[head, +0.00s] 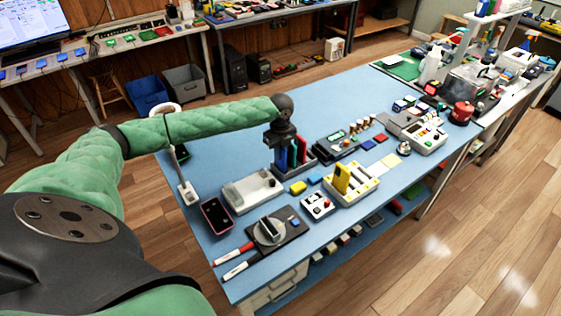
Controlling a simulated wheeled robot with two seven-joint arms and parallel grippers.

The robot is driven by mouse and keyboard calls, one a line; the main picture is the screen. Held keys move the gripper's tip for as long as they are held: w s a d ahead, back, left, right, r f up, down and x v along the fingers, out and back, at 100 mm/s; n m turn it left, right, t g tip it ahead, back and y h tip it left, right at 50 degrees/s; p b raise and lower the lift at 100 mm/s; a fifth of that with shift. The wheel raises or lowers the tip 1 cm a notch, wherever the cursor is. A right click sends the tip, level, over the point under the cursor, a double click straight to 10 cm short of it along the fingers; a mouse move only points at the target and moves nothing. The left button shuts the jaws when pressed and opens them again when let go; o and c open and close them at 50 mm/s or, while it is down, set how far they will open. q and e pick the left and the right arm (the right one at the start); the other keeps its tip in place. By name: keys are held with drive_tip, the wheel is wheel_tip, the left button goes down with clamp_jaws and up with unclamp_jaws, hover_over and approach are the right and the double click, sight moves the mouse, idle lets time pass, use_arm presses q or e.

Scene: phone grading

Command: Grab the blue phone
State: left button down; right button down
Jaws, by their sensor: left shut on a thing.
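My left gripper (282,147) comes down from above onto the dark slotted rack (307,165) in the middle of the blue table. It is shut on the blue phone (291,156), which stands upright at the rack. The fingers and wrist hide part of the phone, and I cannot tell whether its lower edge is clear of the slot. A red phone (301,149) stands upright just right of the blue one. My right gripper is not in view.
The table's back left is mostly clear.

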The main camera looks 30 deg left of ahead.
use_arm(q)
drive_tip(key=shift+r+p, duration=0.75)
drive_tip(key=shift+r, duration=0.3)
drive_tip(key=shift+r, duration=0.1)
drive_tip(key=shift+r+p, duration=1)
drive_tip(key=shift+r, duration=0.05)
